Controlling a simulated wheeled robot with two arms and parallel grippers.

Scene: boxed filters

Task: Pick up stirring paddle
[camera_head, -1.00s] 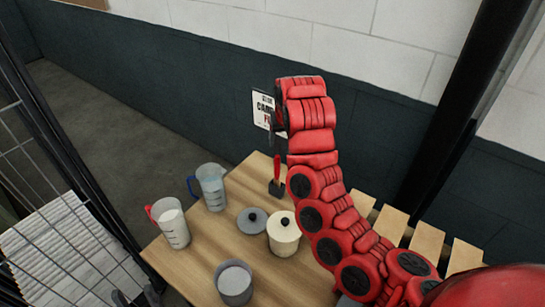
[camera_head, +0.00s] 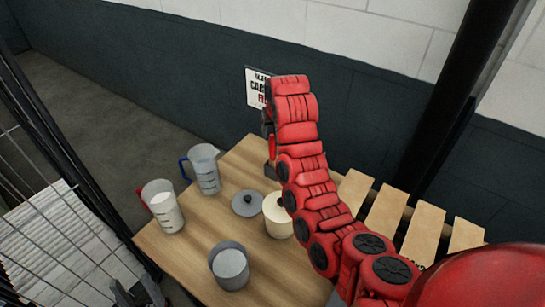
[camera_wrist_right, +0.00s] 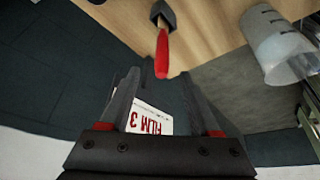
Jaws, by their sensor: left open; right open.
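The stirring paddle (camera_wrist_right: 162,52) shows in the right wrist view as a red handle with a dark grey block (camera_wrist_right: 163,14) at its far end, by the wooden table. My left gripper (camera_head: 140,294) is at the bottom left of the head view, open and empty, away from the paddle.
The wooden table (camera_head: 195,248) holds a red-handled jug (camera_head: 163,208), a blue-handled jug (camera_head: 205,170), a grey lid (camera_head: 248,203), a cream pot (camera_head: 277,218) and a grey container (camera_head: 230,267). Tan slats (camera_head: 385,215) stand at right. A sign (camera_head: 256,88) hangs behind; a wire rack (camera_head: 55,205) is left.

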